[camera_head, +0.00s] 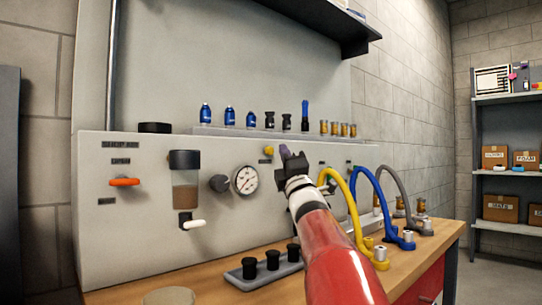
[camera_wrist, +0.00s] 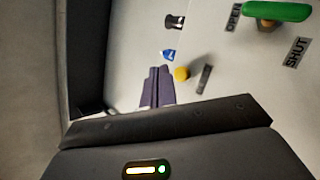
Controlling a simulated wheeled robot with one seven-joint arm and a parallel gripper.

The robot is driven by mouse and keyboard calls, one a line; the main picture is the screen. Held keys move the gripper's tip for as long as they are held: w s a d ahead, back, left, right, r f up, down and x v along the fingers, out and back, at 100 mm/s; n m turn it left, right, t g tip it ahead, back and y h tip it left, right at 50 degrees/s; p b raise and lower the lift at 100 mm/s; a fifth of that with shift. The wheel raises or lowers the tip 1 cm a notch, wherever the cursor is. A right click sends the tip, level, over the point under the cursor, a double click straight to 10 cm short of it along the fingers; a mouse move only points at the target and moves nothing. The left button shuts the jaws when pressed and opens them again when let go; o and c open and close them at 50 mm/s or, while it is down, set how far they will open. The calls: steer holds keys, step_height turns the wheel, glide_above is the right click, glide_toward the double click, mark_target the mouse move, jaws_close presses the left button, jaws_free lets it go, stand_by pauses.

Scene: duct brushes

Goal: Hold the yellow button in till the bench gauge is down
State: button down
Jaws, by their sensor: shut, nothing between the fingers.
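The yellow button (camera_head: 268,150) is on the grey bench panel, above and to the right of the round white gauge (camera_head: 245,179). The gauge's needle is too small to read surely. My gripper (camera_head: 284,152) is shut and empty, its fingertips just right of the button in the head view. In the wrist view my shut fingers (camera_wrist: 158,78) point at the panel, with the yellow button (camera_wrist: 181,73) just right of their tips. The button shows clear of the fingers in both views; I cannot tell the depth of the gap.
A green lever (camera_wrist: 277,11) sits between OPEN and SHUT labels. An orange-red lever (camera_head: 125,182) and a cup with brown contents (camera_head: 185,190) are on the panel's left. A ledge (camera_head: 240,132) holds blue and black fittings. Yellow (camera_head: 350,205), blue and grey hoses arch at right.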

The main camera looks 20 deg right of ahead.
steer(key=s, duration=0.1)
steer(key=s+d+b, duration=0.1)
steer(key=s, duration=0.1)
steer(key=shift+s, duration=0.1)
stand_by(0.5)
